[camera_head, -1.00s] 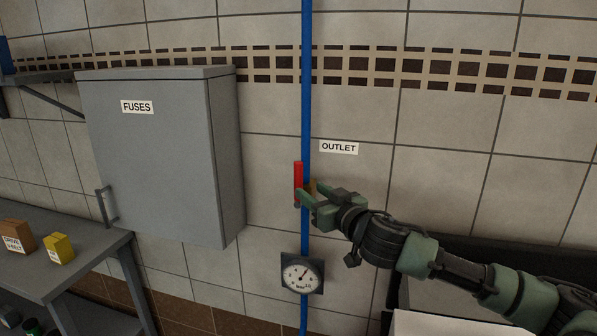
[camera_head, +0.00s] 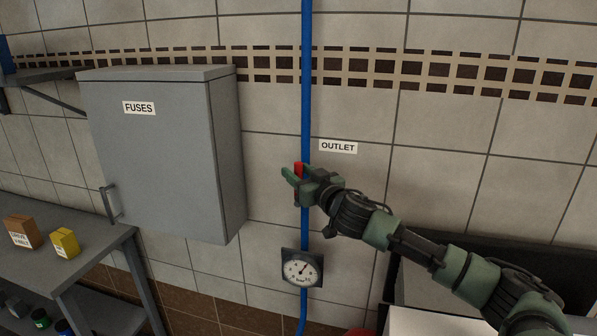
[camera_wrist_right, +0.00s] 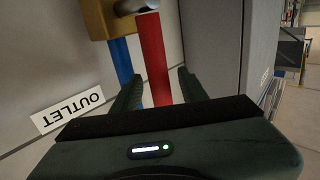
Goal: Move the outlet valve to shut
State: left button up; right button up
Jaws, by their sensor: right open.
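The outlet valve has a red handle (camera_head: 299,168) that points up alongside the blue pipe (camera_head: 306,90), next to the OUTLET label (camera_head: 338,147). My right gripper (camera_head: 292,181) is in front of the handle and covers its middle and lower part. In the right wrist view the red handle (camera_wrist_right: 154,60) runs between the two open fingers (camera_wrist_right: 160,88). I cannot tell whether either finger touches it. The brass-yellow valve body (camera_wrist_right: 105,18) shows at the top of that view. My left gripper is in neither view.
A grey FUSES cabinet (camera_head: 165,165) is on the wall left of the pipe. A round gauge (camera_head: 302,268) sits on the pipe below the valve. A grey table (camera_head: 95,250) at the left holds a brown block (camera_head: 22,231) and a yellow block (camera_head: 65,243).

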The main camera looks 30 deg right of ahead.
grip_shut()
dwell(1.3)
